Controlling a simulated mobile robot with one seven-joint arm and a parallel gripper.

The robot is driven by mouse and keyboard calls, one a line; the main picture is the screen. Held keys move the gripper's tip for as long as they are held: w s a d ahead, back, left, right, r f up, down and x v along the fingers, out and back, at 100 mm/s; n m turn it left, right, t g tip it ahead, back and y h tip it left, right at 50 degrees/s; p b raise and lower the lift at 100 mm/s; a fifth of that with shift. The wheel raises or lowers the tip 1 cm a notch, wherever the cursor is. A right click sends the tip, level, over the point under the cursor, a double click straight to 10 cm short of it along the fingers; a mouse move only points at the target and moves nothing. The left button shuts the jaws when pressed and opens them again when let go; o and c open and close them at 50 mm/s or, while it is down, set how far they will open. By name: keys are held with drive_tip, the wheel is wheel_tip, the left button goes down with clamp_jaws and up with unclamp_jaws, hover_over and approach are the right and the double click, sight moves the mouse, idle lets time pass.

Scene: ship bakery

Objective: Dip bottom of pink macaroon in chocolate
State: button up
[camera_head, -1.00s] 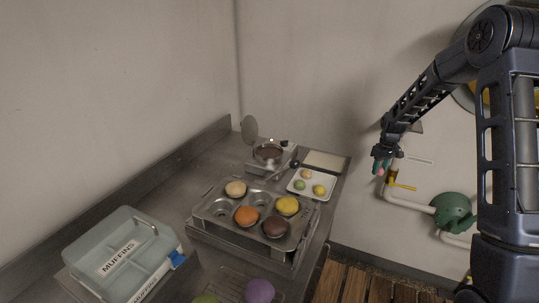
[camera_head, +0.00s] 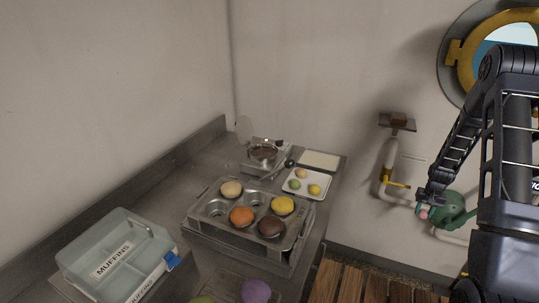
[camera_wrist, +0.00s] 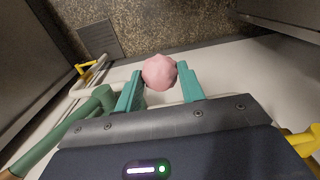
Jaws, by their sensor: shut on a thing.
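The pink macaroon (camera_wrist: 160,72) is held between the two teal fingers of my gripper (camera_wrist: 161,88) in the wrist view. In the head view my gripper (camera_head: 424,209) is at the right, away from the counter, in front of the wall, with the macaroon (camera_head: 423,214) showing as a small pink spot. My gripper is well to the right of the pot.
A muffin tin (camera_head: 213,222) with several coloured muffins stands on the counter (camera_head: 190,165). A white plate (camera_head: 322,177) with three small macaroons is right of the pot, by an empty white board (camera_head: 320,159). A clear "MUFFINS" box (camera_head: 117,257) is front left. Pipes (camera_head: 385,170) and a green fixture (camera_head: 456,205) are near my gripper.

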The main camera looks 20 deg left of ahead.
idle(0.7)
drive_tip(key=w+a+r, duration=0.2)
drive_tip(key=a+r, duration=0.2)
drive_tip(key=a, duration=0.5)
drive_tip(key=w+a+r, duration=0.1)
drive_tip(key=a+r, duration=0.3)
drive_tip(key=a, duration=0.4)
wheel_tip(320, 180, up, 23)
drive_tip(key=n, duration=1.2)
hover_over(264, 156)
drive_tip(key=shift+f, duration=3.95)
drive_tip(key=shift+f, duration=0.5)
drive_tip(key=shift+r, duration=0.2)
drive_tip(key=shift+r, duration=1.55)
